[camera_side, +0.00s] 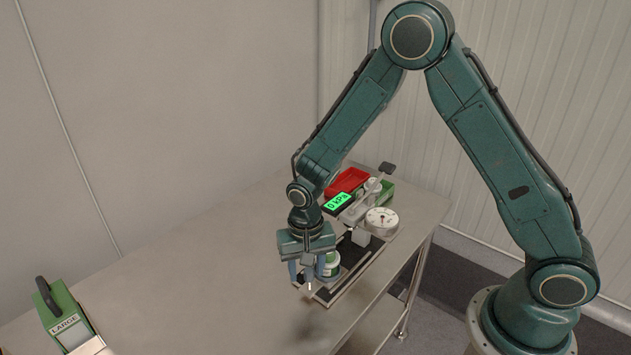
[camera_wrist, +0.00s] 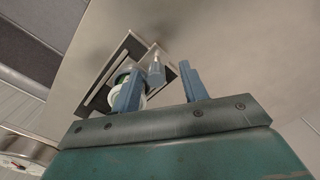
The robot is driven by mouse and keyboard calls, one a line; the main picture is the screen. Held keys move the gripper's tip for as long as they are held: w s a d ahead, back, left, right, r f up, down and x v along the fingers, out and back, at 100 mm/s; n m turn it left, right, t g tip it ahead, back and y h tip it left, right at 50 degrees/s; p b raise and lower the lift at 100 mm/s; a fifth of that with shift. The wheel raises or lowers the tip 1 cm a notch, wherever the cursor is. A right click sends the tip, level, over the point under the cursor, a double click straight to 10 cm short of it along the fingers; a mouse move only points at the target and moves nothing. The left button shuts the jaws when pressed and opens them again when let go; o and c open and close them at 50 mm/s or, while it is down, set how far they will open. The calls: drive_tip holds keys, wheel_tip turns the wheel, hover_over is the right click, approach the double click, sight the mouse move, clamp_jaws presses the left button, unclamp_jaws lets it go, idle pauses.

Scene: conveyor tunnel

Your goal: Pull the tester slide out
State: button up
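The tester stands on the steel table, with a lit green display (camera_side: 338,201) reading 0 kPa and a round white dial (camera_side: 381,221). Its slide (camera_side: 345,283), a flat plate with dark strips, reaches toward the front; it also shows in the wrist view (camera_wrist: 93,97). A white jar with a green label (camera_side: 330,268) stands on the slide, partly hidden by my gripper. A grey upright post (camera_wrist: 155,72) is at the slide's near end. My gripper (camera_side: 306,280) points down there, its fingers apart on either side of the post. Whether they touch it is unclear.
A red tray (camera_side: 347,182) and a green tray (camera_side: 387,192) sit behind the tester. A green box with a dark handle, labelled LARGE (camera_side: 65,318), stands at the far left. The tabletop (camera_side: 200,275) between is bare. The table's right edge is close to the tester.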

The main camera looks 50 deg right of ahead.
drive_tip(key=shift+d+r, duration=0.1)
drive_tip(key=shift+d, duration=0.05)
wheel_tip(320, 180, up, 14)
drive_tip(key=shift+f, duration=0.2)
idle(0.7)
